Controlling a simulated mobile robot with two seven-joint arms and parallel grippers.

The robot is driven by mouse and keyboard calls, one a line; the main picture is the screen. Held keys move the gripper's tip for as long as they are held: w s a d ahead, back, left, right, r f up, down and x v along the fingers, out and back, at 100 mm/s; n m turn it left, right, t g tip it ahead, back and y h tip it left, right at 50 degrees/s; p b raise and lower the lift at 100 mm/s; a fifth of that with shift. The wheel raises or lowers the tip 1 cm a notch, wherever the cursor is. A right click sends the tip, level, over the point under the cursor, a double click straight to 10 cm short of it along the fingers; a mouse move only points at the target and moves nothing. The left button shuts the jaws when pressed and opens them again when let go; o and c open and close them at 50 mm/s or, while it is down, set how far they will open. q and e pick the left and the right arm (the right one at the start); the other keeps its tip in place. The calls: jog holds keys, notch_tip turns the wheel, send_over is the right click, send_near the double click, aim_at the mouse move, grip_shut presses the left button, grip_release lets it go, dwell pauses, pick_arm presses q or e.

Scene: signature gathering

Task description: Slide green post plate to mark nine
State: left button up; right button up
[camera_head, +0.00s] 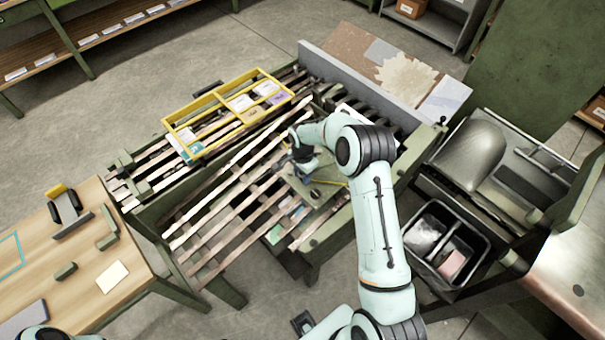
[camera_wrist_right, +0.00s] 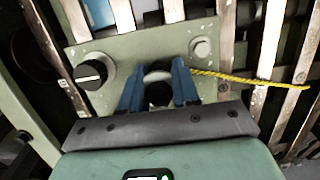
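The green post plate (camera_head: 322,190) lies on the slatted bench in the head view, partly hidden by my right gripper (camera_head: 303,165). In the right wrist view, the plate (camera_wrist_right: 120,50) carries a black knob (camera_wrist_right: 91,72) at left, a pale round stud (camera_wrist_right: 201,48) at right and a post (camera_wrist_right: 158,70) between them. The blue fingers of my right gripper (camera_wrist_right: 160,82) stand on either side of the post, close to it. I cannot tell whether they press on it. No mark nine can be read. My left gripper is out of view.
A yellow cord (camera_wrist_right: 245,78) runs from near the post over the slats. A yellow divided frame (camera_head: 183,148) with cards sits on the bench's far left part. A wooden table (camera_head: 90,280) stands at left. A black bin (camera_head: 412,248) stands at right.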

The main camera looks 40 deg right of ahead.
jog(key=a+b, duration=0.1)
jog(key=a, duration=0.1)
jog(key=a+f+b, duration=0.1)
jog(key=a, duration=0.2)
jog(key=a+b, duration=0.1)
jog(key=a, duration=0.2)
jog(key=shift+s+f+b, duration=0.2)
jog(key=shift+s+b, duration=0.15)
jog(key=shift+b, duration=0.05)
grip_shut()
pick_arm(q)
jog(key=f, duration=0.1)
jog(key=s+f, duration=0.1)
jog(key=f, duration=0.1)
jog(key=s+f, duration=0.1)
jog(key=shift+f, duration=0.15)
pick_arm(e)
jog(key=o, duration=1)
grip_release()
jog(key=shift+o, duration=0.2)
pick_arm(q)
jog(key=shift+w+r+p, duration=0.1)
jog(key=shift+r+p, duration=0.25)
pick_arm(e)
notch_tip(320, 180, up, 14)
jog(key=shift+f, duration=0.25)
